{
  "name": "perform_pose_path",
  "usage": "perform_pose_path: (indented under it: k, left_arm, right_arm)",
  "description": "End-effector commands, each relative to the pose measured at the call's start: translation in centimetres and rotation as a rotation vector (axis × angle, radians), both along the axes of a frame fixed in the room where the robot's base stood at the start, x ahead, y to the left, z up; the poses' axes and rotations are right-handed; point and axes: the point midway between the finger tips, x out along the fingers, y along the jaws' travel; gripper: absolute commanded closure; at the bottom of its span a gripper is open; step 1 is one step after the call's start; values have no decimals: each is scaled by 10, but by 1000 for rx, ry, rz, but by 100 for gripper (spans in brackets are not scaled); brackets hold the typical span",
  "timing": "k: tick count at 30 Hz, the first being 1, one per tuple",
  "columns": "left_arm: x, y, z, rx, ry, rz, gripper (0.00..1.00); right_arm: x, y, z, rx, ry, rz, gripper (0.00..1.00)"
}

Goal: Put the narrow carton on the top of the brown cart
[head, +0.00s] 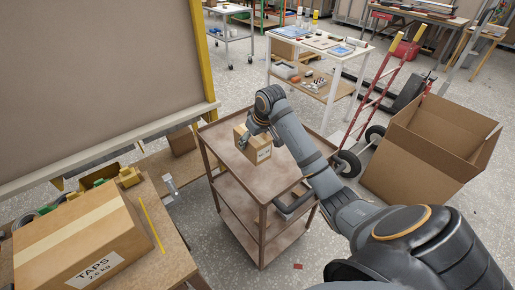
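The brown cart (222,132) stands in the middle of the view, with a flat top and lower shelves. A small cardboard carton (264,155) with a white label is at its top, towards the far side; I take it for the narrow carton. It looks upright, and I cannot tell whether its base touches the cart top. My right gripper (258,132) is at the carton from above, its fingers partly hidden against it. Whether they are closed on it is unclear. My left gripper is not in view.
A large carton marked TAPS (75,240) sits on a wooden bench at left. A big open box (425,150) and a red hand truck (372,100) stand right of the cart. A white table (320,45) is behind. The near part of the cart top is clear.

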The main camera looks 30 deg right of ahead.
Motion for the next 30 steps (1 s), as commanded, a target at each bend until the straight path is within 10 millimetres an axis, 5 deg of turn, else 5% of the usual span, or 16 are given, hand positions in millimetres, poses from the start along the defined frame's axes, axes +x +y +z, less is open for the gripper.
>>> perform_pose_path:
  k: [5,14,20,30]
  left_arm:
    - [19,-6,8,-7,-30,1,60]
    - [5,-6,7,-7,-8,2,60]
    - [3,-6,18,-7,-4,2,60]
    - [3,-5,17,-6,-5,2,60]
  right_arm:
    - [14,-21,-34,3,4,0,83]
    - [21,-31,-50,2,2,2,83]
    - [22,-32,-78,3,3,3,83]
    - [22,-32,-84,1,2,4,83]
